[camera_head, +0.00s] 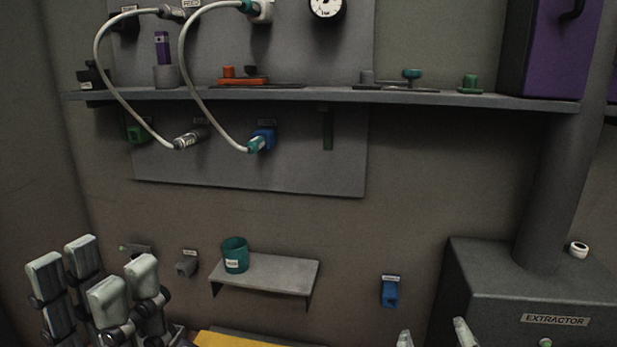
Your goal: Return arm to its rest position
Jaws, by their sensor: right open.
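My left gripper (95,283) stands at the lower left with several pale grey finger pads pointing up. I see gaps between the pads, but which pads face each other is unclear, and I see nothing held. My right gripper (434,336) shows only as two pale fingertips at the bottom edge, spread apart with nothing between them. The rest of that gripper is below the picture. Both grippers appear clear of the shelves and wall fittings.
A small grey ledge (285,272) carries a teal cup (235,254). A long shelf (420,96) holds several small parts. Two pale hoses (99,62) hang over the panel. A blue holder (390,292) is on the wall. The extractor box (490,285) stands at right.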

